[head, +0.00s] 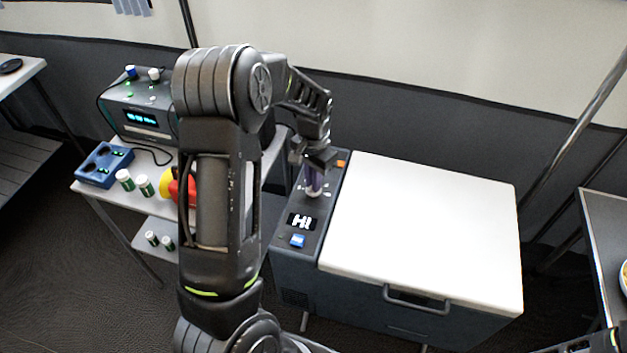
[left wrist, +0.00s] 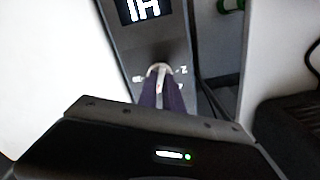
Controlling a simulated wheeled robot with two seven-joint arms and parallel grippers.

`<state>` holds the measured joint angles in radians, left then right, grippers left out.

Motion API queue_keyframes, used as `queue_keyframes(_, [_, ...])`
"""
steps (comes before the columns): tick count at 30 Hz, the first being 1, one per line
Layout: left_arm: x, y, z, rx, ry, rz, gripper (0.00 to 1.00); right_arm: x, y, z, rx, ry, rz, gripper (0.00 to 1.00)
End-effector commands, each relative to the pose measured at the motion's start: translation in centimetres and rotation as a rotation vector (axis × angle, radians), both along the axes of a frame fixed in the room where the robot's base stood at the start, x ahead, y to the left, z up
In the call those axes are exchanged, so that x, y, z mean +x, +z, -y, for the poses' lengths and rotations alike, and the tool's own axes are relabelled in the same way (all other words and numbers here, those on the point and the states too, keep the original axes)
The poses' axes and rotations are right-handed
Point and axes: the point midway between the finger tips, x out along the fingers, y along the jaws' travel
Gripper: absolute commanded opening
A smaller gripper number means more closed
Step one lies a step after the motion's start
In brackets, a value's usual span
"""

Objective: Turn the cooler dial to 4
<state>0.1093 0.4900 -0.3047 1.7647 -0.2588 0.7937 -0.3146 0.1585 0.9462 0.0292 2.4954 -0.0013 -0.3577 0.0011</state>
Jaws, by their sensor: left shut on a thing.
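The cooler (head: 420,225) has a white lid and a dark control panel (head: 285,258) along its left side. The panel carries a small display reading "HI", a blue button (head: 297,240) and an orange switch (head: 341,163). The pale dial (left wrist: 159,68) shows in the left wrist view, with a red mark and partly legible numbers around it. My left gripper (head: 313,180) points down over the panel, its purple fingers shut on the dial. The fingers hide most of the dial. In the left wrist view the fingers (left wrist: 161,95) sit on either side of it.
A side table at left holds a grey device (head: 140,108) with a lit display, a blue box (head: 104,164), small green-and-white bottles (head: 144,185) and a red and yellow object (head: 183,187). A slanted pole (head: 580,130) stands right of the cooler. The lid is clear.

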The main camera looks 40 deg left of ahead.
Motion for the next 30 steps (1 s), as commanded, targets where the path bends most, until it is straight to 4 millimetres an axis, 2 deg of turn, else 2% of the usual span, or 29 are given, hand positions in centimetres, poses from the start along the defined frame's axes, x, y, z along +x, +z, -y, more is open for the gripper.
queue_keyframes(14, [0.04,0.07,0.00,0.001,0.447,0.000,0.00,0.00,-0.09,0.00,0.000,0.000,0.000,0.00])
queue_keyframes(30, [0.03,0.16,0.01,0.001,0.955,0.000,0.00,0.00,0.82,-0.01,0.000,0.000,0.000,0.00])
